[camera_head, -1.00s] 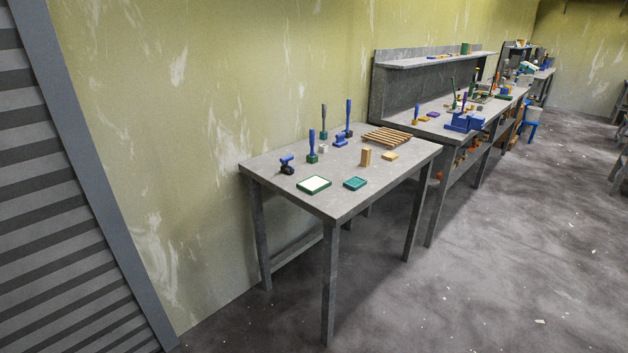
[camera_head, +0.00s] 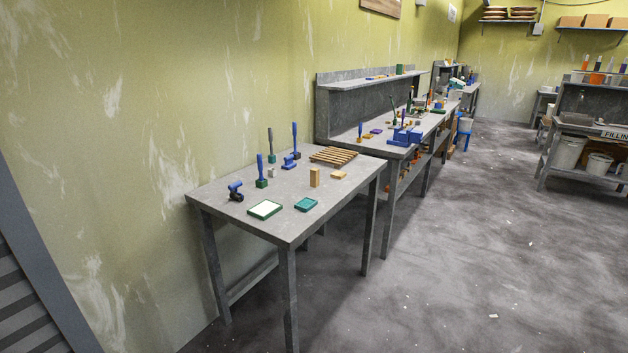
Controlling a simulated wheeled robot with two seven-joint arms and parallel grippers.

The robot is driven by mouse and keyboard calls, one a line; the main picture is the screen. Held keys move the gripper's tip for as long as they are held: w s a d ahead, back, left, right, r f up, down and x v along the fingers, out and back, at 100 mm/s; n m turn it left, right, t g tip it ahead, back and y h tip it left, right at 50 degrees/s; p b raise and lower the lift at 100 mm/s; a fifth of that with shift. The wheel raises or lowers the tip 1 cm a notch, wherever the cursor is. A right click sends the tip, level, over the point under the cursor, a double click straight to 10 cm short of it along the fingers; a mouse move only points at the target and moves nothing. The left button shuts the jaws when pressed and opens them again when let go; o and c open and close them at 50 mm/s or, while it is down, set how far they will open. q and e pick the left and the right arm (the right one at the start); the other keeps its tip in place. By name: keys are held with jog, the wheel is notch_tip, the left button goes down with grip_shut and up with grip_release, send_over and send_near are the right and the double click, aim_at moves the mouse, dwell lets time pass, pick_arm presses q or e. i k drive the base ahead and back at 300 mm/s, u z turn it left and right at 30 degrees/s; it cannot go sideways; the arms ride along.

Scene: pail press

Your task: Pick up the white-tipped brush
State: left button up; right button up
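Several upright brush-like tools stand on the near grey table (camera_head: 225,200). One has a blue handle and a dark green foot (camera_head: 261,172). At this distance I cannot make out a white tip on any brush. Neither of my grippers is in view.
The near table also holds a green-rimmed white tray (camera_head: 265,209), a teal tray (camera_head: 306,204), a wooden block (camera_head: 315,178) and a slatted wooden rack (camera_head: 334,155). A longer bench (camera_head: 345,140) stands beyond. The floor (camera_head: 450,270) to the right is open.

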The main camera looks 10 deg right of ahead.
aim_at(260, 162)
jog(key=z, duration=0.45)
jog(key=k, duration=0.55)
jog(key=z, duration=0.95)
jog(key=k, duration=0.8)
jog(key=z, duration=0.35)
jog(key=i, duration=1.6)
jog(key=u, duration=1)
jog(key=i, duration=1.2)
jog(key=u, duration=1.7)
jog(key=i, duration=0.65)
jog(key=u, duration=0.6)
